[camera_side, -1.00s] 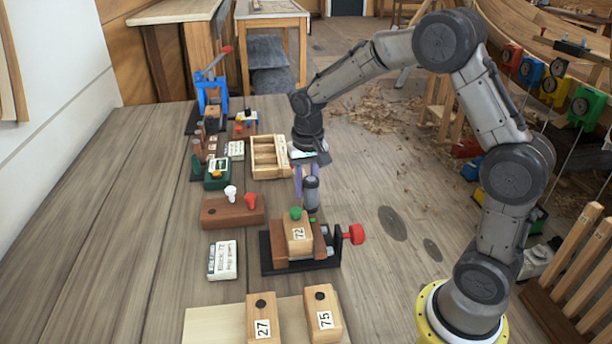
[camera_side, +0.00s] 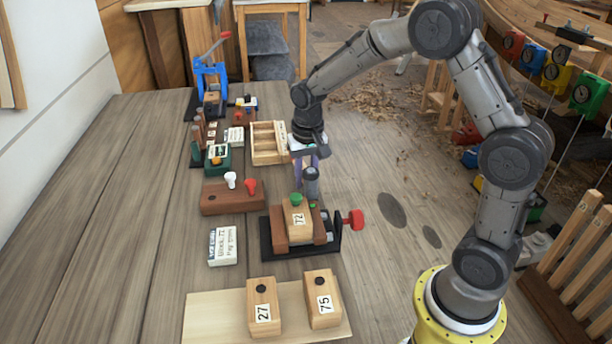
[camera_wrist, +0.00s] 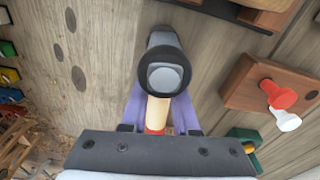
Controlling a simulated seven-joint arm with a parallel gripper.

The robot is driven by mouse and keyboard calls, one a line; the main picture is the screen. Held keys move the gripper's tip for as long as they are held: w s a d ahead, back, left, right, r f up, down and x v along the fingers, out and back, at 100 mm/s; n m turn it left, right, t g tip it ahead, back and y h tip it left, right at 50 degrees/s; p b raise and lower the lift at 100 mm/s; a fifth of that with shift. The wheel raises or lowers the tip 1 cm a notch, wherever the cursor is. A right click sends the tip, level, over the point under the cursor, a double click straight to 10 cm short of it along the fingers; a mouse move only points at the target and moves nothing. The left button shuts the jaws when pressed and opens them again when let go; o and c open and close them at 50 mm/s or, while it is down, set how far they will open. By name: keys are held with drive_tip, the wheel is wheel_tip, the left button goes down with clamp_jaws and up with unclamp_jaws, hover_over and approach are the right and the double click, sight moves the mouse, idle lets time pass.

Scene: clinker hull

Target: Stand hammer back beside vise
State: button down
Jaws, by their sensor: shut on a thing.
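My gripper (camera_side: 308,170) has purple fingers that point down. In the wrist view, the fingers (camera_wrist: 160,118) are shut around the pale wooden handle of the hammer (camera_wrist: 165,65). Its grey cylindrical head is beyond the fingertips, with a red band low on the handle. In the side view the grey hammer head (camera_side: 312,183) shows just behind the vise (camera_side: 333,244). Whether its lower end touches anything is hidden. The vise has a black base, brown jaws and a red knob, and holds the wooden block 72 (camera_side: 298,222) with a green knob on top.
A brown peg block (camera_side: 225,200) with white and red pegs and a labelled white box (camera_side: 222,246) stand left of the vise. Blocks 27 (camera_side: 263,305) and 75 (camera_side: 322,298) stand on a pale board in front. A wooden tray (camera_side: 268,143) is behind. The table right of the vise is clear.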

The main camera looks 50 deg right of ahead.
drive_tip(key=shift+f, duration=0.2)
drive_tip(key=c, duration=0.6)
unclamp_jaws()
drive_tip(key=shift+f, duration=0.1)
drive_tip(key=shift+r, duration=4.05)
drive_tip(key=shift+t, duration=0.8)
drive_tip(key=v, duration=0.2)
drive_tip(key=a+v, duration=0.1)
drive_tip(key=v, duration=0.4)
drive_tip(key=shift+s+a, duration=0.25)
drive_tip(key=shift+s, duration=0.05)
drive_tip(key=s+a+r+n+t, duration=0.25)
drive_tip(key=s+r, duration=0.25)
drive_tip(key=s, duration=0.5)
drive_tip(key=s+f+n, duration=0.1)
drive_tip(key=s, duration=0.3)
drive_tip(key=s+a+f+n, duration=0.1)
drive_tip(key=s+f+n, duration=0.1)
drive_tip(key=s, duration=0.2)
drive_tip(key=s+a+f+n, duration=0.1)
drive_tip(key=s+f, duration=0.1)
drive_tip(key=s, duration=0.2)
drive_tip(key=shift+s+a+t+y, duration=0.15)
drive_tip(key=shift+a+t+y, duration=0.05)
drive_tip(key=shift+t+y, duration=0.15)
